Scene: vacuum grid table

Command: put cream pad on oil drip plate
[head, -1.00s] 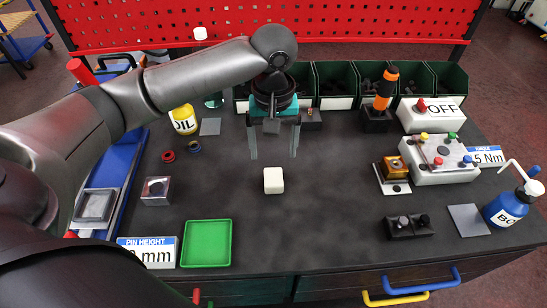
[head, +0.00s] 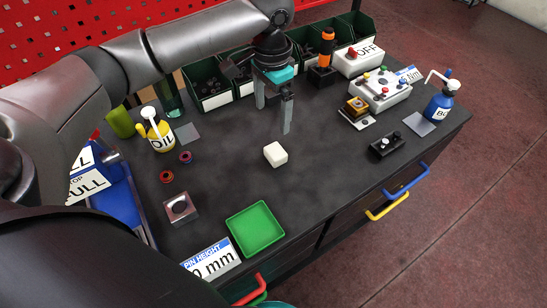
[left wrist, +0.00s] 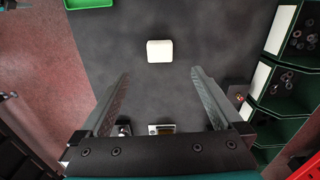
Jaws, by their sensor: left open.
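The cream pad (head: 275,154), a small rounded off-white block, lies on the dark table near its middle. It also shows in the left wrist view (left wrist: 159,51), just beyond the fingertips. My left gripper (head: 273,120) is open and empty, its fingers pointing down above the table on the far side of the pad, not touching it. The oil drip plate looks to be the flat grey square (head: 187,133) beside the yellow oil can (head: 160,136); it is bare. My right gripper does not show.
A green tray (head: 255,229) lies at the near edge, by a metal block (head: 180,208). Red and blue rings lie left of the pad. Dark green bins (head: 208,84) line the back. Another grey plate (head: 419,124) lies by a blue bottle (head: 441,103). The table around the pad is clear.

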